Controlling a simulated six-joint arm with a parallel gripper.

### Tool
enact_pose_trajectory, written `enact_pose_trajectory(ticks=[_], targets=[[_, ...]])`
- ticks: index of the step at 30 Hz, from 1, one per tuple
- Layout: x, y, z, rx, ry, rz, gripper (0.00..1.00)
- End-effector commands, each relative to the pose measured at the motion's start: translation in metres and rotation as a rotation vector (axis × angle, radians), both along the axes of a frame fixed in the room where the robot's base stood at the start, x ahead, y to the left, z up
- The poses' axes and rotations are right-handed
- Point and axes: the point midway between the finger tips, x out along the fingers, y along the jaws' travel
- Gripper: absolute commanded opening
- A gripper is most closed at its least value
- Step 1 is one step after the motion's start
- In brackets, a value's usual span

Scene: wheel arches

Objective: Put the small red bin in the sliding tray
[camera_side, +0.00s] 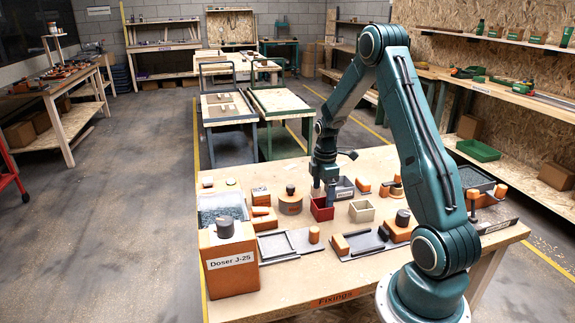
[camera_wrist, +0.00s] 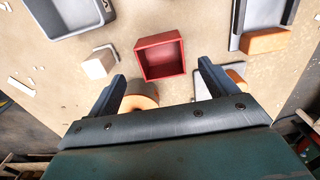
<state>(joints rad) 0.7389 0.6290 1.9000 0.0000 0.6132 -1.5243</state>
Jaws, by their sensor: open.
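The small red bin (camera_side: 321,211) stands upright on the wooden table, open side up. In the wrist view the red bin (camera_wrist: 162,62) lies ahead of my fingers, and its inside looks empty. My gripper (camera_side: 326,196) is open and empty, pointing down close above the bin. In the wrist view the two fingers of my gripper (camera_wrist: 162,72) are spread to either side of the bin's near edge. Two low grey trays lie towards the table's front: a left tray (camera_side: 275,247) with a flat panel beside it, and a right tray (camera_side: 367,241). I cannot tell which one slides.
An orange doser box (camera_side: 230,266) stands at the front left, by a clear bin (camera_side: 221,207). Several orange blocks and knobs crowd the table; its front strip is clear.

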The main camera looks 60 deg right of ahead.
Motion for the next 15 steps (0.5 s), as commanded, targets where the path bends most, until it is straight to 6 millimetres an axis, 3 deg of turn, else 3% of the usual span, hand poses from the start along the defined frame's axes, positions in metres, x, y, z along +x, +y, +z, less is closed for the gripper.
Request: enact_pose_trajectory(ticks=[10, 15], targets=[[0.000, 0.000, -0.007, 0.000, 0.000, 0.000, 0.85], [-0.002, 0.001, -0.020, 0.002, 0.002, 0.000, 0.85]])
